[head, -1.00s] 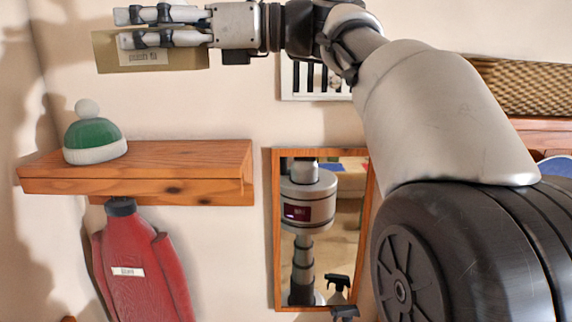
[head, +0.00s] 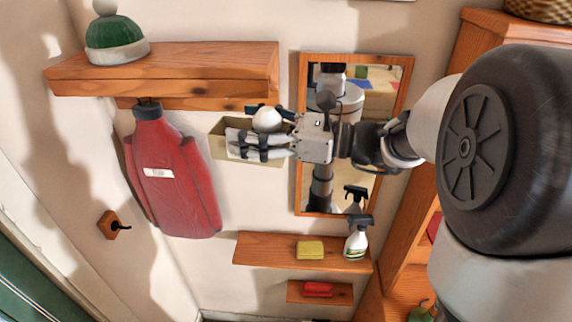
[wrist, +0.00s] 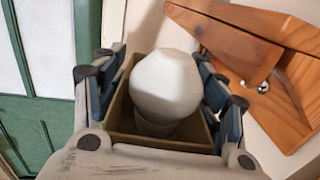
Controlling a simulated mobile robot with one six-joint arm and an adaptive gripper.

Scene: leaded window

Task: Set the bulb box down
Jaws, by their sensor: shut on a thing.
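The bulb box (head: 219,146) is a small olive-brown open box with a white round bulb (head: 267,119) standing out of its top. My gripper (head: 240,133) is shut on the box, with a finger on either side. The box is held in the air, right of the red garment and left of the mirror in the head view. In the wrist view the box (wrist: 160,143) is between the blue-padded fingers, with the bulb (wrist: 165,85) upright inside. The box's underside is hidden.
The upper wooden shelf (head: 165,80) holds a green hat (head: 115,40). The lower shelf (head: 270,250) holds a yellow sponge (head: 310,250) and a spray bottle (head: 357,240), with its left part clear. A smaller shelf (head: 343,297) below holds a red item (head: 318,289).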

